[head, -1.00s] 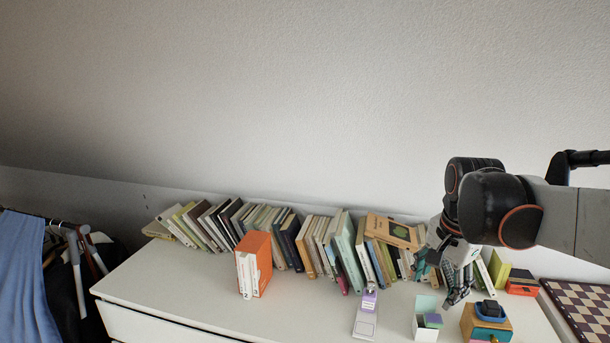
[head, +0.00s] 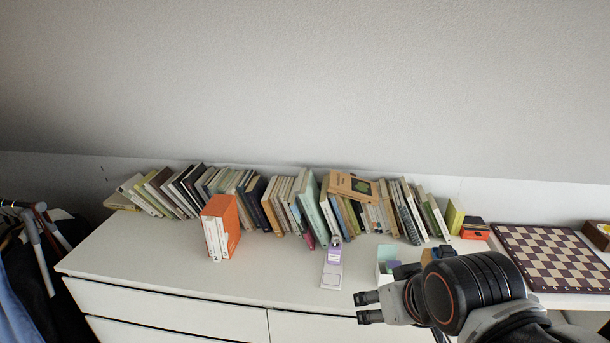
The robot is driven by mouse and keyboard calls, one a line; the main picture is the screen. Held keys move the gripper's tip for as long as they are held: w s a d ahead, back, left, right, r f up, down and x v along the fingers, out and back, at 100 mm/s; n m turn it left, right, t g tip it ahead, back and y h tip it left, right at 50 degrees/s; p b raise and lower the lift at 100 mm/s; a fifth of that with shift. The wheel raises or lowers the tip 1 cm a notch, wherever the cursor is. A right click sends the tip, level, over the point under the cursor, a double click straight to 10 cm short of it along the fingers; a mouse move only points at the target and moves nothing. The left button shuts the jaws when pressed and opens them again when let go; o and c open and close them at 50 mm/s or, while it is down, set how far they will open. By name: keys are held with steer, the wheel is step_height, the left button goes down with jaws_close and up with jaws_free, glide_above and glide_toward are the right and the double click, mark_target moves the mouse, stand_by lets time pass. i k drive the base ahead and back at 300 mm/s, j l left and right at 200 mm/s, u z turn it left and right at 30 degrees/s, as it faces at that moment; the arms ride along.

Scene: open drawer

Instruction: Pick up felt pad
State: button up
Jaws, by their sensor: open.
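I cannot make out a felt pad for certain in the head view. My gripper (head: 366,308) is at the lower middle-right, in front of the dresser's front edge, with its two dark fingertips pointing left. The fingers are apart, with nothing visible between them. My wrist and arm hide the lower right, including part of the dresser front.
The white dresser (head: 150,262) carries a long row of leaning books (head: 262,200), an orange-and-white book set (head: 221,228), a lavender-and-white item (head: 332,268) and a chessboard (head: 548,255). Hanging clothes (head: 25,265) are at the left. The dresser top's front left is clear.

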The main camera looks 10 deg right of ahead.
mark_target(389, 264)
steer(key=z, duration=1.1)
steer(key=k+j+z, duration=0.45)
steer(key=k+z, duration=0.15)
steer(key=z, duration=0.15)
steer(key=k+z, duration=0.35)
steer(key=k+j, duration=0.1)
steer(key=k, duration=0.15)
